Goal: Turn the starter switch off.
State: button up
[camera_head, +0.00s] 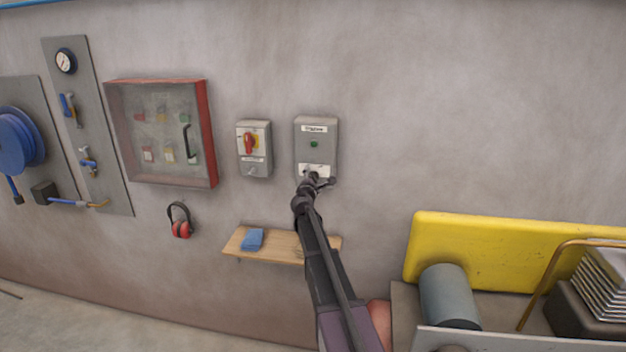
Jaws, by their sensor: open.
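The starter box (329,150) is a grey box on the wall with a small label (314,128) at its top, too small to read surely. A green lamp or button (314,145) sits at its middle. A white plate (309,168) shows near its lower edge. My gripper (321,179) is open in front of the lower part of this box, at the plate. It hides the switch there, so I cannot tell the switch position or whether the fingers touch it.
A red-framed cabinet (212,140) is further left. A wooden shelf (280,246) with a blue cloth (252,239) is below. A yellow panel (490,248) and machine parts stand lower right. The wall upper right is bare.

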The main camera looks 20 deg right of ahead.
jog(key=shift+s+a, duration=0.1)
jog(key=shift+s, duration=0.05)
jog(key=v, duration=1.1)
jog(key=shift+s+a, duration=0.25)
jog(key=shift+s, duration=0.1)
jog(key=s+a+f+m+g+y, duration=0.1)
jog(key=s+a+f+m+g, duration=0.1)
jog(key=s+f+m+g, duration=0.45)
jog(key=s+a+f+m+g+y, duration=0.1)
jog(key=s+a+f+m+g, duration=0.2)
jog(key=s+f+m, duration=0.35)
jog(key=s+a+f+m+g+y, duration=0.2)
jog(key=s+a+y, duration=0.2)
jog(key=s+a, duration=0.3)
jog(key=s+a+f+m+g+y, duration=0.2)
jog(key=s+a+f+g+y, duration=0.1)
jog(key=s+a, duration=0.5)
jog(key=s+y, duration=0.1)
jog(key=s, duration=0.2)
jog(key=shift+s+f, duration=0.15)
jog(key=shift+f, duration=0.15)
jog(key=shift+g, duration=0.25)
